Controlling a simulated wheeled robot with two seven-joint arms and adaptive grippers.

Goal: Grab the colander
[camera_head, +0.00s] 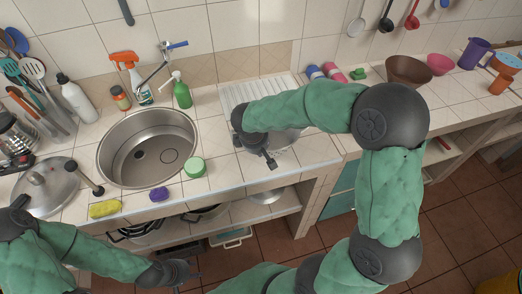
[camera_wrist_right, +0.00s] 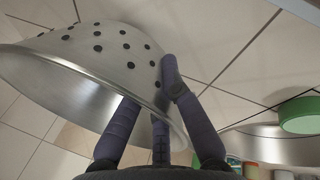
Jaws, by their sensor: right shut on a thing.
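The colander is a shiny metal bowl with round holes. In the right wrist view the colander (camera_wrist_right: 85,65) is tilted, with its rim between the fingers of my right gripper (camera_wrist_right: 155,105). In the head view the colander (camera_head: 286,139) shows only in part beside the draining board, mostly hidden by my right arm. My right gripper (camera_head: 262,150) is there, shut on its rim. My left gripper (camera_head: 178,271) is low in front of the counter, away from the colander, and its fingers are too dark and small to read.
The sink (camera_head: 150,125) lies left of the colander, with a green round container (camera_head: 194,168) and a purple sponge (camera_head: 159,195) near its front. A brown bowl (camera_head: 408,70) is on the right counter. The shelf below holds pans.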

